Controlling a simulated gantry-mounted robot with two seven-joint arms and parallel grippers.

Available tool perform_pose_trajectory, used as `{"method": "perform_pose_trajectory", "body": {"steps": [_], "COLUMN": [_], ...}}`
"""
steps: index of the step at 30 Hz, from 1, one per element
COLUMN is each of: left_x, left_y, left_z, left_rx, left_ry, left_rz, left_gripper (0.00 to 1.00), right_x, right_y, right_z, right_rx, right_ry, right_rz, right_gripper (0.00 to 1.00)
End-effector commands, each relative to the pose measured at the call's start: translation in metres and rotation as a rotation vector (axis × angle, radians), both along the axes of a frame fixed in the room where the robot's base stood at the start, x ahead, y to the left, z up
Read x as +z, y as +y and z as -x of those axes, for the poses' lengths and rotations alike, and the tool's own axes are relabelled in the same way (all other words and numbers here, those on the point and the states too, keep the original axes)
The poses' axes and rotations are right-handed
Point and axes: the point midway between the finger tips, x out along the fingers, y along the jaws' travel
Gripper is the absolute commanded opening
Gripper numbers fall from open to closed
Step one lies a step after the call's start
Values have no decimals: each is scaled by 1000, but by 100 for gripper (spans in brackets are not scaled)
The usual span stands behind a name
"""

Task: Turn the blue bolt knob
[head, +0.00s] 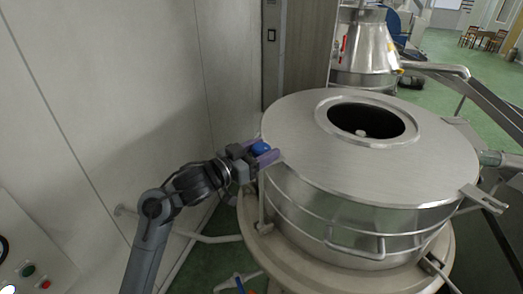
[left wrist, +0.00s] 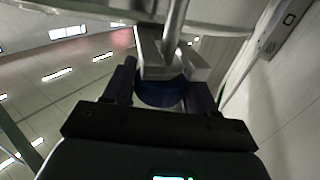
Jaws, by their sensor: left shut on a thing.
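The blue bolt knob (head: 261,147) is at the left edge of the round steel lid (head: 300,135) of the vat. My left gripper (head: 266,155) is at the knob, with its purple fingers on either side of it, and is shut on it. In the left wrist view the dark blue knob (left wrist: 160,92) sits between the fingers of my left gripper (left wrist: 159,90), under a grey metal bracket and rod. Part of the knob is hidden by the fingers. My right gripper does not show.
The lid has a round opening (head: 366,121). The steel vat (head: 340,215) stands on a pale round base. A panelled wall (head: 110,80) is close on the left. A steel cone vessel (head: 365,50) stands behind. A control panel (head: 30,260) is at the lower left.

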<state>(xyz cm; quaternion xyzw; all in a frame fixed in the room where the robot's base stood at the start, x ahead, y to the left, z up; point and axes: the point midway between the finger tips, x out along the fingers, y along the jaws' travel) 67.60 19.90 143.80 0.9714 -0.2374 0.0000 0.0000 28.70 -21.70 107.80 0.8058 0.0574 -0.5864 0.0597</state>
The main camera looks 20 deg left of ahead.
Motion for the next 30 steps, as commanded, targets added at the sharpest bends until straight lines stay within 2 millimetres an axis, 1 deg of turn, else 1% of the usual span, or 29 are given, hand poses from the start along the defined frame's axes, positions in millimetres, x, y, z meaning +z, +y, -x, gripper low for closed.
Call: {"method": "perform_pose_trajectory", "body": {"steps": [8,14,30], "left_x": [-2,-4,-7], "left_y": [-1,-2,0], "left_z": [1,1,0], "left_rx": [53,158,446], "left_ry": [0,-1,-1], "left_rz": [1,2,-5], "left_gripper": [26,26,26], "right_x": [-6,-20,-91], "right_y": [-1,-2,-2], "right_z": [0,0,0], "right_rx": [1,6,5], "right_ry": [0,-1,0], "right_rz": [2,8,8], "right_gripper": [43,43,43]}}
